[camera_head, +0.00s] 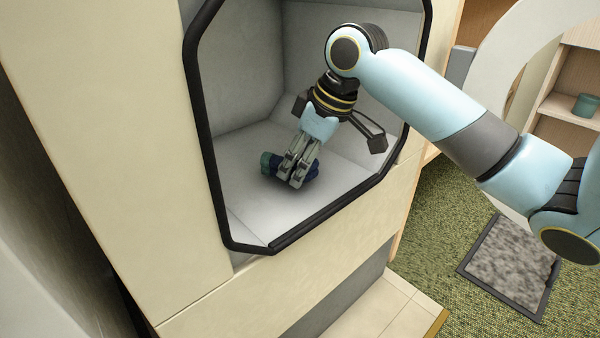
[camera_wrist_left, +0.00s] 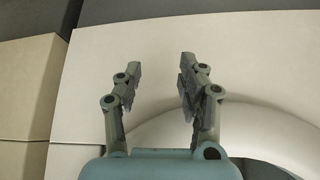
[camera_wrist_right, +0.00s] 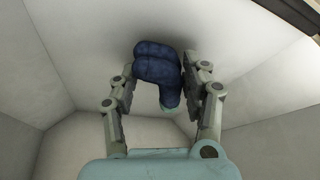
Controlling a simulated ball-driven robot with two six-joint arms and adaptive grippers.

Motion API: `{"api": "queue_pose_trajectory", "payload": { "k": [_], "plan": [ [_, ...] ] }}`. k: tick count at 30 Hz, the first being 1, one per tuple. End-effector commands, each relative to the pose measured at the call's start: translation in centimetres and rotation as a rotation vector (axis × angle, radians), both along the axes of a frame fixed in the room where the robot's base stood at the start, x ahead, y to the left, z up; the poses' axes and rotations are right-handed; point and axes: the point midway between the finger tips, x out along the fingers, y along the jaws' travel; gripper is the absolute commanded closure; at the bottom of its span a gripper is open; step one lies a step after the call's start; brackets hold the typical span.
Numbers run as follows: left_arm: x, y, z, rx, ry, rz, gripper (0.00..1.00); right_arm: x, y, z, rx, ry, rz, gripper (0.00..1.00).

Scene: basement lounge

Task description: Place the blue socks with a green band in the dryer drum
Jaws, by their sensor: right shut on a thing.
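The blue socks (camera_wrist_right: 156,62) are a dark blue bundle with a pale green part at the near end in the right wrist view. They also show in the head view (camera_head: 270,166), low inside the grey dryer drum (camera_head: 240,215), at or just above its floor. My right gripper (camera_head: 297,178) reaches in through the black-rimmed opening and is shut on the socks; its fingers (camera_wrist_right: 158,78) flank them. Contact with the floor is unclear. My left gripper (camera_wrist_left: 158,75) is open and empty in front of a pale surface, and it is outside the head view.
The opening's black rim (camera_head: 208,150) surrounds my right arm. A white curved ring (camera_head: 515,45) stands at the upper right. A shelf (camera_head: 568,106) holds a green cup (camera_head: 586,105). A grey framed mat (camera_head: 512,262) lies on the green carpet (camera_head: 432,230).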

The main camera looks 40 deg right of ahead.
Motion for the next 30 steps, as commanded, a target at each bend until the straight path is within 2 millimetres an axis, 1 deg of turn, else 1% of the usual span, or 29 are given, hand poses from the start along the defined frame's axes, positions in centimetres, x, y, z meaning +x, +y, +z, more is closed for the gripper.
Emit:
{"api": "queue_pose_trajectory", "payload": {
  "k": [1, 3, 12, 17, 18, 21, 22, 23, 30],
  "plan": [
    [-0.04, 0.00, -0.66, -0.001, -0.019, 0.000, 0.60, -0.05, -0.01, -0.62, 0.000, 0.002, 0.000, 0.86],
    [0.12, 0.00, -0.87, 0.000, -0.044, -0.001, 0.60, -0.03, -0.01, -0.77, 0.000, 0.001, 0.000, 0.86],
    [0.30, 0.00, -0.75, 0.000, -0.063, -0.002, 0.60, 0.00, -0.01, -0.65, 0.000, -0.001, 0.000, 0.86],
    [0.27, 0.00, -0.69, 0.000, -0.057, -0.002, 0.60, 0.00, 0.01, -1.04, 0.001, -0.002, 0.000, 0.86],
    [0.28, 0.00, -0.71, 0.000, -0.057, -0.002, 0.60, 0.00, 0.00, -1.00, 0.001, -0.002, 0.001, 0.48],
    [0.28, 0.00, -0.71, 0.000, -0.057, -0.001, 0.60, 0.00, -0.01, -1.02, 0.000, -0.001, 0.001, 0.35],
    [0.28, 0.00, -0.72, 0.000, -0.057, -0.001, 0.60, 0.00, -0.01, -1.02, 0.000, -0.001, 0.001, 0.31],
    [0.28, 0.00, -0.72, 0.000, -0.057, -0.001, 0.60, 0.00, -0.01, -1.02, 0.000, -0.001, 0.001, 0.30],
    [0.30, 0.00, -0.72, 0.000, -0.057, -0.001, 0.60, 0.01, -0.01, -0.96, -0.001, -0.001, 0.001, 0.30]
  ]
}}
